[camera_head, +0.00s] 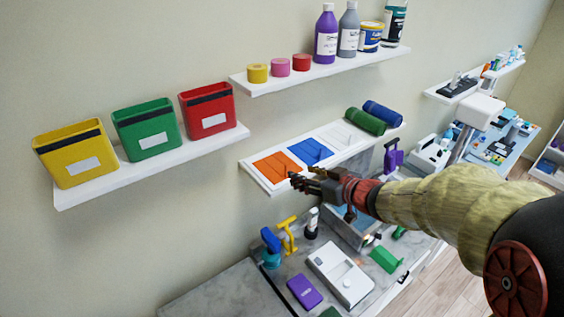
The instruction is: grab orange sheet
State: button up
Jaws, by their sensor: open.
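The orange sheet (275,168) lies flat at the left end of the middle white shelf (251,171). A blue sheet (310,151) lies just right of it, and white sheets (340,135) lie further right. My gripper (298,182) is open, reaching in from the right at the shelf's front edge. Its fingertips point left, close to the right front corner of the orange sheet. I cannot tell whether they touch the sheet. My arm covers part of the counter below.
Green (365,121) and blue (383,113) rolls lie at the shelf's right end. An upper shelf (320,74) holds tape rolls and bottles. Yellow, green and red bins stand on the left shelf (140,172). The counter (225,294) below holds several tools and a white case (340,274).

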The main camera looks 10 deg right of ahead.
aim_at(290, 169)
jog(key=x, duration=0.7)
jog(key=shift+w, duration=0.2)
jog(key=shift+s+d, duration=0.1)
jog(key=shift+c, duration=0.4)
grip_shut()
